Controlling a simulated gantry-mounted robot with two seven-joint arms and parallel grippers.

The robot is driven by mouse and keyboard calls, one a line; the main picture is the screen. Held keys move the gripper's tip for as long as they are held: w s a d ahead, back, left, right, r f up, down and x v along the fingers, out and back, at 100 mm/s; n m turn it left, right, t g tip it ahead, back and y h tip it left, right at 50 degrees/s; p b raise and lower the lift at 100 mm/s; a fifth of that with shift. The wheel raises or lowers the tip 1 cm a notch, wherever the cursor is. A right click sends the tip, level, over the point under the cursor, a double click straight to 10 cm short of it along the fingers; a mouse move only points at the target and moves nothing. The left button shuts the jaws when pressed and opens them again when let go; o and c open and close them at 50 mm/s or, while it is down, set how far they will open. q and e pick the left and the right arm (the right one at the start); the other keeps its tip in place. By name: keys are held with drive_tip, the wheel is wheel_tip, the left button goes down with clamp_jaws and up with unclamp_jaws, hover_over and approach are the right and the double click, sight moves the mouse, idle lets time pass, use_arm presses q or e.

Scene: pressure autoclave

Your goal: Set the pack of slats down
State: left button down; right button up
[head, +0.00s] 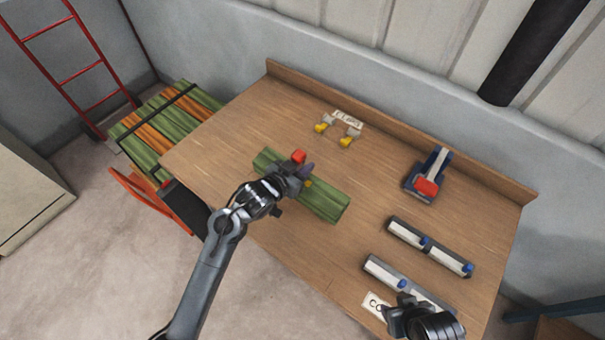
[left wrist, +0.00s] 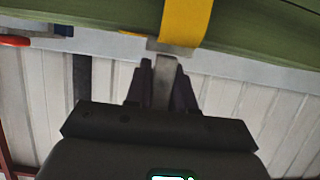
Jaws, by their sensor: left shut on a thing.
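The pack of green slats (head: 325,204) is at the middle of the wooden table (head: 225,150), lying slantwise in the head view. I cannot tell whether it touches the tabletop or hangs just above it. My left gripper (head: 297,176) is at the pack and hides part of its middle. In the left wrist view the fingers (left wrist: 162,82) are shut on a grey tab (left wrist: 172,50) below a yellow band (left wrist: 186,20) against the green pack (left wrist: 100,13). My right gripper (head: 402,306) is at the table's front right; its jaws are not clear.
Yellow-and-grey clips (head: 346,138) lie by a label at the back. A grey-blue tool with a red block (head: 426,187) stands at right. Two grey bars with blue knobs (head: 430,247) lie at front right. A stack of green and orange slats (head: 165,118) is left of the table.

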use_arm(q)
drive_tip(key=shift+f+b, duration=0.35)
drive_tip(key=shift+f, duration=1.4)
use_arm(e)
drive_tip(key=shift+f, duration=0.35)
use_arm(q)
drive_tip(key=shift+f, duration=0.1)
use_arm(e)
drive_tip(key=shift+d, duration=0.1)
use_arm(q)
drive_tip(key=c, duration=1.4)
unclamp_jaws()
drive_tip(key=shift+f, duration=0.2)
drive_tip(key=o, duration=0.4)
drive_tip(key=shift+o, duration=0.2)
